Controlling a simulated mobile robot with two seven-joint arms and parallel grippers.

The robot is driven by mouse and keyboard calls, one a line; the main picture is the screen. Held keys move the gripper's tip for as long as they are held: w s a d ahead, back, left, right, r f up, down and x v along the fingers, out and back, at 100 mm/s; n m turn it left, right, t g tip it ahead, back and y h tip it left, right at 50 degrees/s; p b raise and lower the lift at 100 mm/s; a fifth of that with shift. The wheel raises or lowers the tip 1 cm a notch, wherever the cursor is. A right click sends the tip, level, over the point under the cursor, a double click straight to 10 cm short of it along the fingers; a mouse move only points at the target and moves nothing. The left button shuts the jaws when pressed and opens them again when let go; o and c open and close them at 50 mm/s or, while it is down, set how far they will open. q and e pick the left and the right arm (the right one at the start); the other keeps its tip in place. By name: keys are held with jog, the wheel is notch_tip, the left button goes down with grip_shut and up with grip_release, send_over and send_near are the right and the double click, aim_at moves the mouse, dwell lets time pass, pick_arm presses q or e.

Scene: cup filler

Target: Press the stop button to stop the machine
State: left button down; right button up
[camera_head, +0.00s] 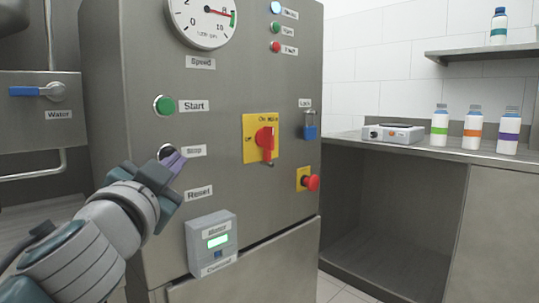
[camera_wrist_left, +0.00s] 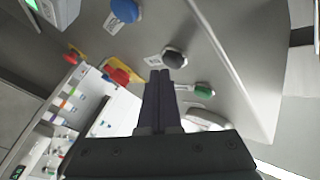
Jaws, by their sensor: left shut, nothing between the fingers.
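The stop button (camera_head: 166,150) is a dark round button left of the "Stop" label on the steel machine front. It is partly hidden by my left gripper in the head view. In the left wrist view the dark stop button (camera_wrist_left: 174,57) shows just beyond the fingertips. My left gripper (camera_head: 178,158) is shut and empty, with its fingertips right at the stop button. The shut fingers (camera_wrist_left: 159,74) point at the button's lower edge in the wrist view. I cannot tell whether they touch it. My right gripper is not in view.
The green start button (camera_head: 166,105) is above. A blue button (camera_wrist_left: 125,10) lies on the other side of the stop button. A red switch on a yellow plate (camera_head: 249,121), a red mushroom button (camera_head: 312,183) and a grey box (camera_head: 196,236) stick out from the panel.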

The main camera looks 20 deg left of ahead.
pick_arm(q)
jog(key=shift+s+d, duration=0.1)
jog(key=shift+d, duration=0.1)
jog(key=shift+s+d+b, duration=0.2)
jog(key=shift+s+d, duration=0.2)
jog(key=shift+d, duration=0.5)
jog(key=shift+s+d+b, duration=0.2)
jog(key=shift+s+d, duration=0.15)
jog(key=shift+d, duration=0.6)
jog(key=shift+s+d+b, duration=0.2)
jog(key=shift+s+d, duration=0.2)
jog(key=shift+d, duration=0.5)
